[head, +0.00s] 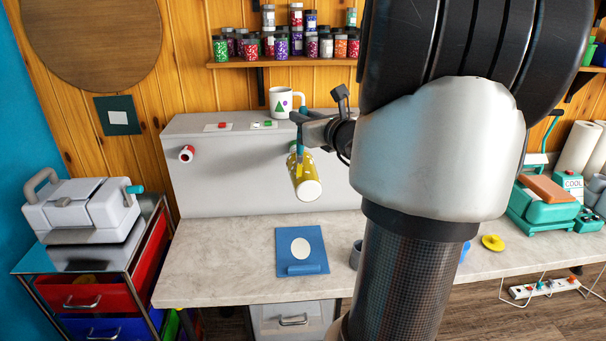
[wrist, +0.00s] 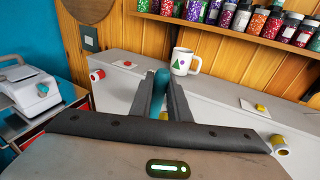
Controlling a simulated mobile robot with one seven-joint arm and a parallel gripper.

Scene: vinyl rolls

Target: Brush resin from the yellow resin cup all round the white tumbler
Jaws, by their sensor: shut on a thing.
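My gripper (head: 303,119) is at the middle of the head view, in front of the grey box. It is shut on a teal handle, whose rounded end (wrist: 161,82) shows between the fingers in the wrist view. Right below the gripper is a tilted yellow cylinder with pale spots (head: 303,177) and a white round end. The teal handle runs down to its upper left side; I cannot tell whether they touch. I cannot tell if this cylinder is the tumbler. No brush tip can be made out. The yellow resin cup cannot be identified; my arm hides part of the counter.
A white mug (head: 281,101) with a green triangle stands on the grey box (head: 236,172). A red roll (head: 187,154) and a yellow roll (wrist: 279,145) stick out of its front.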

